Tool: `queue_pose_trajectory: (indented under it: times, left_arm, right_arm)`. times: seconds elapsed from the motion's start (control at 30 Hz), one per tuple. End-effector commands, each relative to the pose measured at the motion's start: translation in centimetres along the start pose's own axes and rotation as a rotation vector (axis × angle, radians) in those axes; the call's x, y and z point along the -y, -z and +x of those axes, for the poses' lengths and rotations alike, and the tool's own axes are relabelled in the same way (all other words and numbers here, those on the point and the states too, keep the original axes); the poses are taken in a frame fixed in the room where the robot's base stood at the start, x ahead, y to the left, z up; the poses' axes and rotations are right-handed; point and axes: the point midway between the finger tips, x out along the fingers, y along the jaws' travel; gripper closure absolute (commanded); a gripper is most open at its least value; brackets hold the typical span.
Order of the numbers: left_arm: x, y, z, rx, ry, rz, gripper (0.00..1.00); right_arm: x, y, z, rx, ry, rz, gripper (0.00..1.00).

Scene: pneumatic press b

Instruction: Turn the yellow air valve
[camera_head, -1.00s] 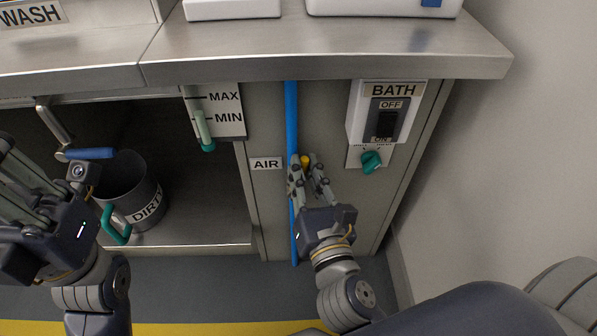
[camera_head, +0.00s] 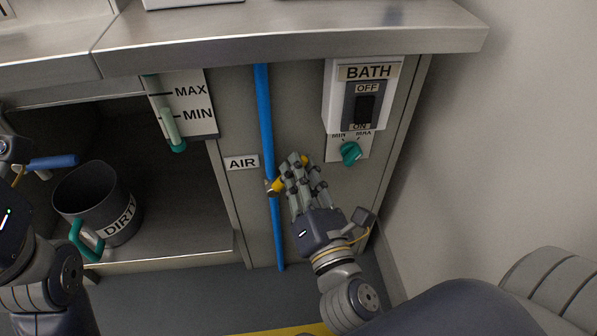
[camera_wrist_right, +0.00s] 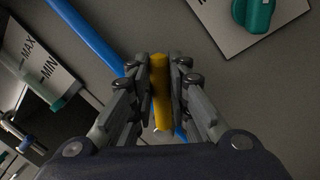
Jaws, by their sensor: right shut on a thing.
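The yellow air valve handle (camera_head: 277,187) sits on the blue pipe (camera_head: 266,130), right of the AIR label (camera_head: 242,162). It lies diagonally, from lower left to upper right. My right gripper (camera_head: 292,168) is shut on it, and its fingers cover the handle's middle in the head view. In the right wrist view the yellow handle (camera_wrist_right: 160,88) stands between the two fingers (camera_wrist_right: 160,75). My left gripper (camera_head: 8,215) is cut off at the left edge of the head view, and its fingertips do not show.
A BATH switch box (camera_head: 362,98) and a green knob (camera_head: 350,152) are just above right of my right gripper. The steel counter (camera_head: 300,40) overhangs above. A dark DIRTY mug (camera_head: 95,205) stands in the open bay at left. A wall closes the right side.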

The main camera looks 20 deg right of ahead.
Motion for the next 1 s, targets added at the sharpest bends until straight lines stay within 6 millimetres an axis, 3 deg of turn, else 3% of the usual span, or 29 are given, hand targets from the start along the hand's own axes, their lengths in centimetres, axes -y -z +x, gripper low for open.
queue_pose_trajectory:
  times: [0.2,0.23,0.3,0.67,1.0]
  left_arm:
    - [0.0,0.0,0.0,0.001,0.0,0.0,1.0]
    - [0.0,0.0,0.0,0.001,0.0,0.0,1.0]
    - [0.0,0.0,0.0,0.0,0.0,-0.001,1.0]
    - [0.1,0.1,0.2,-0.004,0.0,0.001,1.0]
    - [0.3,-0.2,3.0,-0.002,0.0,0.0,1.0]
  right_arm:
    - [0.0,-0.1,0.1,0.002,0.001,0.0,1.0]
    - [0.0,-0.1,0.1,0.002,0.001,0.0,0.79]
    - [0.0,-0.1,0.0,0.002,0.001,0.0,0.63]
    - [-0.1,-0.1,0.0,0.0,0.0,-0.006,0.63]
    - [-2.3,-0.3,0.5,-0.046,-0.001,-0.232,0.63]
